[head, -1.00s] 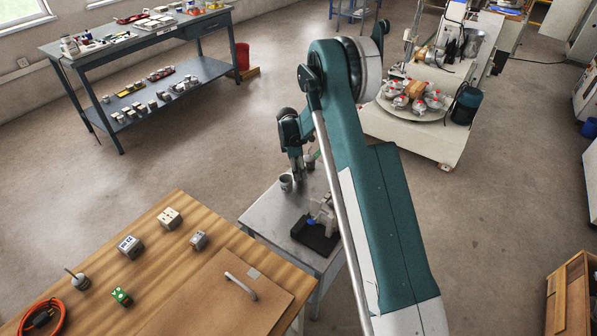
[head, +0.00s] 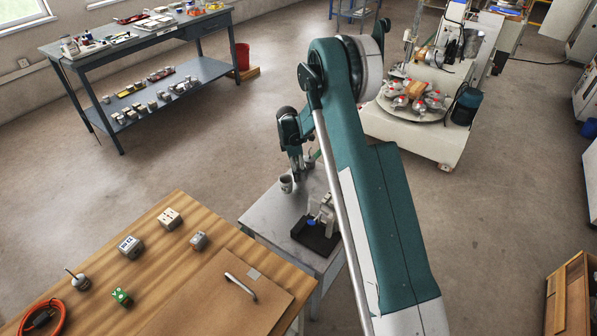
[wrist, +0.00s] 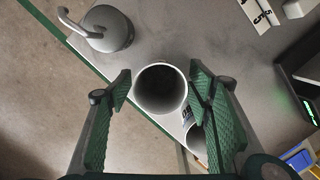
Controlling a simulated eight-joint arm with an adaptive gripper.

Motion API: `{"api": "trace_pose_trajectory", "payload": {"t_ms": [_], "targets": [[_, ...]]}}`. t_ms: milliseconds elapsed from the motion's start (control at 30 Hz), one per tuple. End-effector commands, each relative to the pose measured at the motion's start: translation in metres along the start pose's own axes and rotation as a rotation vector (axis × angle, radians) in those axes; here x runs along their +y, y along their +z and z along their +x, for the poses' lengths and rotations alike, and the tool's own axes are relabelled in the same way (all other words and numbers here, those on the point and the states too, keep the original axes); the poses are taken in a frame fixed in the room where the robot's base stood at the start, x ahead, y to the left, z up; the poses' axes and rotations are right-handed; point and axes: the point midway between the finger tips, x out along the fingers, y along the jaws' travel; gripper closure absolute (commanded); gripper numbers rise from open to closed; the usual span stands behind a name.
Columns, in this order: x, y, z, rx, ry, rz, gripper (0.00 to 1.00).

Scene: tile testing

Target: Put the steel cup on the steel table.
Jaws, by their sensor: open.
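The steel cup (head: 286,187) stands upright near the left edge of the small grey steel table (head: 262,212). In the wrist view I look down into the cup's open, dark mouth (wrist: 160,88). My gripper (wrist: 160,92) is open, with one green ridged finger on each side of the cup; I cannot tell whether the right finger touches its rim. In the head view my gripper (head: 297,174) is beside and above the cup, its fingertips hard to make out.
A second cylindrical container (wrist: 198,143) is partly hidden behind the right finger. A grey weight with a hooked handle (wrist: 108,30) stands near the table edge. A dark device (head: 317,236) sits on the steel table. A wooden table (head: 180,262) with several blocks stands at lower left.

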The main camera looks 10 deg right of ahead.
Motion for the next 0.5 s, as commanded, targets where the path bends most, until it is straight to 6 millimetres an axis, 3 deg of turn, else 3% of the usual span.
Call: {"api": "trace_pose_trajectory", "payload": {"t_ms": [500], "targets": [[0.0, 0.0, -0.079, 0.0, 0.0, 0.0, 0.49]]}}
